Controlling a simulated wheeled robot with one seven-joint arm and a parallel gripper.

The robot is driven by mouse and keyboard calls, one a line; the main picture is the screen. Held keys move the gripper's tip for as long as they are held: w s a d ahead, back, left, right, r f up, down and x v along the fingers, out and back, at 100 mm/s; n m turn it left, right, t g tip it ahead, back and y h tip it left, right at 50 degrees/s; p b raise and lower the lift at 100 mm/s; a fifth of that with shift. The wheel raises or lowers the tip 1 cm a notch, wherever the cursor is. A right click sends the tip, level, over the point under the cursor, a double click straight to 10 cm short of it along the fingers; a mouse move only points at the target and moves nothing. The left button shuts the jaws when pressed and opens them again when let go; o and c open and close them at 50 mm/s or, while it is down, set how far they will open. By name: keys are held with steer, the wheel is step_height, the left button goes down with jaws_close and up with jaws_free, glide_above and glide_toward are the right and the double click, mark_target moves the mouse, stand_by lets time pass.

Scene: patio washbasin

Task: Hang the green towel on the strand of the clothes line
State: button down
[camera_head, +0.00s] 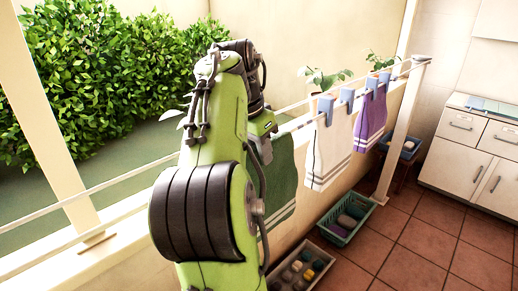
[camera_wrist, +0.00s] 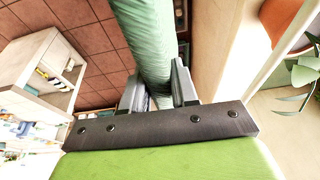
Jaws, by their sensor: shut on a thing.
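The green towel (camera_head: 281,185) hangs down beside my arm, its upper left part hidden by the arm. In the wrist view the towel (camera_wrist: 150,40) runs between the two grey fingers of my gripper (camera_wrist: 157,92), which is shut on it. In the head view my gripper (camera_head: 262,145) is mostly hidden behind my green arm, close to the line. The clothes line's white strands (camera_head: 100,187) run from the lower left to a white post (camera_head: 397,145) at the right. I cannot tell whether the towel touches a strand.
A cream towel (camera_head: 330,150) and a purple towel (camera_head: 371,118) hang on the line under blue pegs (camera_head: 347,97), right of the green towel. A green basket (camera_head: 346,218) and a crate of items (camera_head: 300,270) stand on the tiled floor below. White drawers (camera_head: 470,150) stand at the right.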

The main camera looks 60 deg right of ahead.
steer(key=c, duration=0.8)
jaws_free()
steer(key=shift+r, duration=0.15)
step_height(320, 180, up, 9)
steer(key=p, duration=1)
steer(key=shift+r, duration=0.1)
steer(key=shift+f, duration=0.2)
